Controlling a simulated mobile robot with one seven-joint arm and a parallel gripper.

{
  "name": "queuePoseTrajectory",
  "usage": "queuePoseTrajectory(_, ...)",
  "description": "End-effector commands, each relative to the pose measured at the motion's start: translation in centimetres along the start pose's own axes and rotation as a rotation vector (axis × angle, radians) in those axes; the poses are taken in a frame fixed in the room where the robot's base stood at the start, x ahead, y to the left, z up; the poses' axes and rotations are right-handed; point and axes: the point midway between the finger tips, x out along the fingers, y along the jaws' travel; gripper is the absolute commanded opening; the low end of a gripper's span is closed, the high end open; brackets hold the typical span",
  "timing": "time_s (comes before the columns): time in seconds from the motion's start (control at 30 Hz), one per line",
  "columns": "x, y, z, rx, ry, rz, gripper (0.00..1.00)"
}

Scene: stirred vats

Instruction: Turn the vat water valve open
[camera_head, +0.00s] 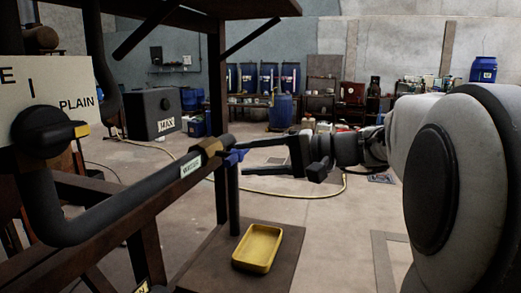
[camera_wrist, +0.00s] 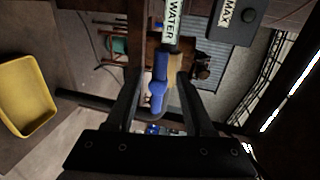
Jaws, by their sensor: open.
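The water valve has a blue handle (camera_head: 235,157) at the end of a dark pipe (camera_head: 130,205) with a white WATER label (camera_head: 191,166). In the wrist view the blue handle (camera_wrist: 158,90) lies lengthwise between the two fingers, below the WATER label (camera_wrist: 171,18). My gripper (camera_head: 244,158) reaches in from the right in the head view, its fingertips at the handle. In the wrist view my gripper (camera_wrist: 159,76) is open, with a finger on each side of the handle and visible gaps. I cannot tell whether the valve is open or shut.
A yellow tray (camera_head: 258,248) sits on a brown board below the valve; it shows at left in the wrist view (camera_wrist: 27,95). A black knob (camera_head: 42,131) on a PLAIN sign stands left. A dark post stands below the valve. A hose crosses the floor behind.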

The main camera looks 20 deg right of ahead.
Motion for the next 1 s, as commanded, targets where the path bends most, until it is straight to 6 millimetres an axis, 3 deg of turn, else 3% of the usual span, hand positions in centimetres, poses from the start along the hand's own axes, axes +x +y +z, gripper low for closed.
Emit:
queuePoseTrajectory(0.3,-8.0,-0.1,-0.1,0.002,0.005,0.001,0.53)
queuePoseTrajectory(0.5,-11.4,0.0,-0.1,0.002,0.002,0.001,0.53)
queuePoseTrajectory(0.7,-12.8,0.0,0.0,0.0,0.001,0.0,0.53)
queuePoseTrajectory(1.0,-12.9,0.1,0.0,0.001,0.0,0.0,0.53)
